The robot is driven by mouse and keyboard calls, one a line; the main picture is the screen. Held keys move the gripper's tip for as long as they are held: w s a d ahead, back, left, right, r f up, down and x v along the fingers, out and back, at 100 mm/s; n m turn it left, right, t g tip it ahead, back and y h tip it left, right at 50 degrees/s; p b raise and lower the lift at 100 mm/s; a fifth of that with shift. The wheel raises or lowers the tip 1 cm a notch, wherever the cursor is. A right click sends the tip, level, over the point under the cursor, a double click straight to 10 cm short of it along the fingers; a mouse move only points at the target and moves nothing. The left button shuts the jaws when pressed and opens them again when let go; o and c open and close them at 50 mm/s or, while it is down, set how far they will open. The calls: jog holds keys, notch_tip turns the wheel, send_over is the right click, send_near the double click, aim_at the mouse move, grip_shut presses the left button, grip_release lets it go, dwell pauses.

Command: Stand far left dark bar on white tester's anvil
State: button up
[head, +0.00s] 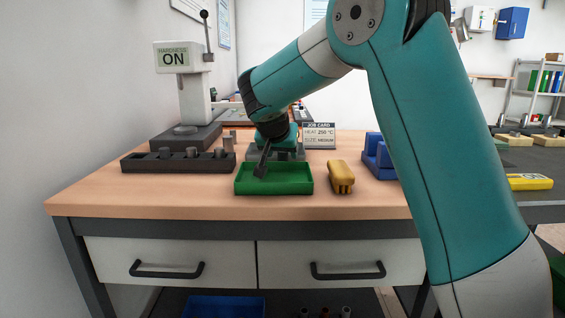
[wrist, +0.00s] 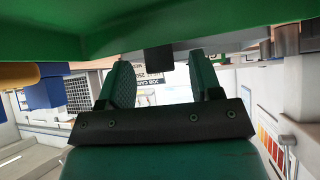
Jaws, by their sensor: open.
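The white hardness tester (head: 190,88) stands at the table's back left, its display reading ON. Its round anvil (head: 186,129) on the dark base looks empty. A dark rack (head: 150,165) lies in front of it with several short upright bars. The leftmost bar (head: 165,152) is dark grey. My gripper (head: 261,170) is open, low over the green tray (head: 272,189), to the right of the rack. In the wrist view the fingers (wrist: 163,82) are spread apart. A dark block (wrist: 158,60) shows between and beyond them; I cannot tell what it is.
A job card (head: 319,135) stands behind the tray. A yellow object (head: 341,176) and a blue holder (head: 378,157) lie to the tray's right. The tester's lever (head: 207,35) rises at its right side. Bare tabletop runs along the front edge.

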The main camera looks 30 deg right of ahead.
jog(key=c, duration=1)
grip_shut()
jog(key=shift+r, duration=0.2)
